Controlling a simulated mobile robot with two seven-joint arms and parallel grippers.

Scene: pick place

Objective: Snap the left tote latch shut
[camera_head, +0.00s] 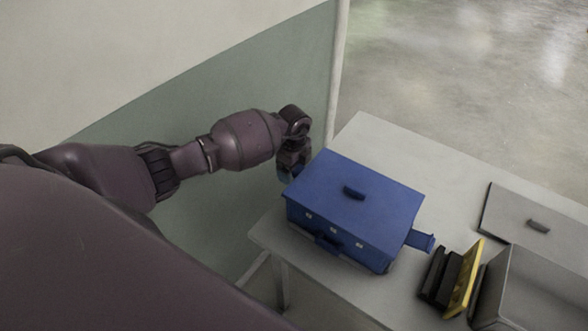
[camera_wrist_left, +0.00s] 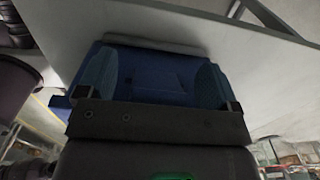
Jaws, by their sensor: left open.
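A blue tote (camera_head: 352,205) stands on the table with its lid down and a dark handle on top. A blue latch flap (camera_head: 419,240) sticks out from its right side. The left latch is hidden in the head view by the tote and my gripper. My left gripper (camera_head: 288,173) is at the tote's left side, pointing down, with its tips partly hidden. In the left wrist view its two bluish fingers (camera_wrist_left: 152,78) are apart, with the blue tote (camera_wrist_left: 150,58) filling the space beyond them. I cannot tell whether they touch it. My right gripper is out of view.
The pale table (camera_head: 385,150) is clear behind the tote. To the right stand a yellow and black object (camera_head: 463,280), a grey open box (camera_head: 530,295) and a grey lid (camera_head: 530,215) with a handle. A wall (camera_head: 215,110) runs behind my left arm.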

